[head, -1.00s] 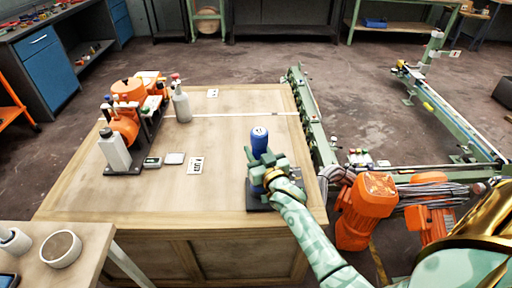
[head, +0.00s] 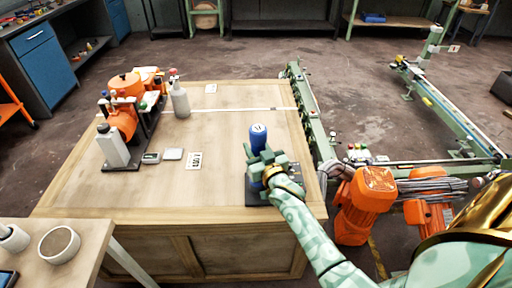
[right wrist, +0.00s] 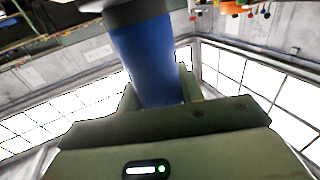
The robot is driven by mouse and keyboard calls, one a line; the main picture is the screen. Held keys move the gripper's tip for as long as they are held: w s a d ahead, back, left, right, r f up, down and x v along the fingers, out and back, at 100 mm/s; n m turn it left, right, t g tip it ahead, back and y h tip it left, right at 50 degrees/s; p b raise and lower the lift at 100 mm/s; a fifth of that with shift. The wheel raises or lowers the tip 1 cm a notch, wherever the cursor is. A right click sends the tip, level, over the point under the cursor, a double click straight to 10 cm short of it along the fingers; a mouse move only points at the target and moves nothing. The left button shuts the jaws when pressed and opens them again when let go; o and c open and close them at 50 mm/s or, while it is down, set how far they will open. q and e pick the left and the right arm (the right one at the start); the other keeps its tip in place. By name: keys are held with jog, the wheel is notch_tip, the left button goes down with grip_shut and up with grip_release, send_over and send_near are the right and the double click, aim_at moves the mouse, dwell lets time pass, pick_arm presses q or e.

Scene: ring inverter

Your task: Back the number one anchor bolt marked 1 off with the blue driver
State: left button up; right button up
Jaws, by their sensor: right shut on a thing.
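The blue driver (head: 258,138) stands upright near the right edge of the wooden table (head: 110,190). My right gripper (head: 262,166) is shut on the driver and holds it below its blue top. In the right wrist view the blue driver (right wrist: 148,62) rises from between the jaws (right wrist: 150,100). A dark block or base (head: 254,197) shows under the gripper. The anchor bolt marked 1 cannot be made out; the gripper and arm cover the area under the driver. My left gripper is not in view.
An orange pump-like machine (head: 124,122) and a grey-white bottle (head: 180,101) stand at the table's left. A printed card (head: 194,160) lies mid-table. A green rail (head: 312,122) runs along the right edge, with orange motors (head: 364,200) beyond.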

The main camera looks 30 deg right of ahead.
jog(key=o, duration=1.2)
jog(key=shift+f, duration=0.15)
jog(key=s+a+p, duration=0.3)
jog(key=s, duration=1.3)
